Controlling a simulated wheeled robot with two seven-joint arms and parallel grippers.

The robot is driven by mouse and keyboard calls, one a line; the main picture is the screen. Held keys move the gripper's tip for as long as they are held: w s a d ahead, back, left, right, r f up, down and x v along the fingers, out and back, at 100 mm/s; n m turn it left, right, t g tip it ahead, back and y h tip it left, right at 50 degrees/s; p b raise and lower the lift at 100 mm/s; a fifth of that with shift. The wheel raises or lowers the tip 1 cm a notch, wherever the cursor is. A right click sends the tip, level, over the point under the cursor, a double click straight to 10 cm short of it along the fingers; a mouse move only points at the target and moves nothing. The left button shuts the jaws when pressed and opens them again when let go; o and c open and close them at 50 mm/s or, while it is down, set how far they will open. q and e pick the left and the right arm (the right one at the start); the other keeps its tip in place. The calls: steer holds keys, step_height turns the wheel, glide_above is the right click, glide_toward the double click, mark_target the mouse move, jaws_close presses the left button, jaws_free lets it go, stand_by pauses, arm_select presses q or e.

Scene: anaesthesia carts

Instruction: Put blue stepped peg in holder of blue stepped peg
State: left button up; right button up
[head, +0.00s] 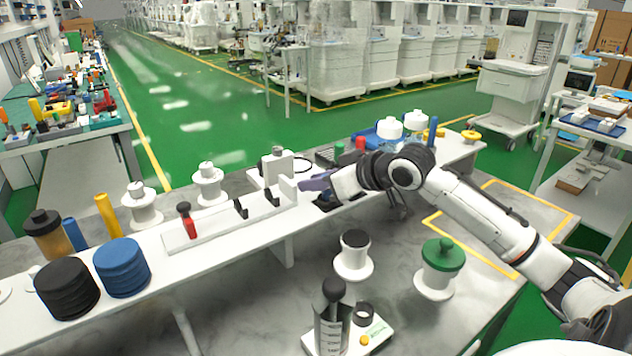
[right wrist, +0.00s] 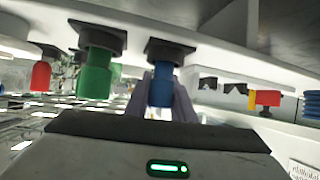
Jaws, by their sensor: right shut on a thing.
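The blue stepped peg (right wrist: 161,88) is between the two purple-grey fingers of my right gripper (right wrist: 160,100), which is shut on it. The right wrist view is upside down. The end of the peg meets a black square holder (right wrist: 170,48) fixed to the white shelf. I cannot tell whether the peg is fully seated or only touching. My left gripper is not in view.
A green peg (right wrist: 95,75) stands in a similar black holder beside the blue one. A red peg (right wrist: 41,76) is farther along. The white rack (head: 225,225) with black hooks lies near my right gripper. White spools (head: 208,187) stand behind the rack. A green-topped spool (head: 437,275) stands on the grey bench.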

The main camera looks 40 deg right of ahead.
steer(key=o, duration=1)
steer(key=shift+f, duration=0.1)
steer(key=v, duration=1.2)
steer(key=shift+d, duration=0.1)
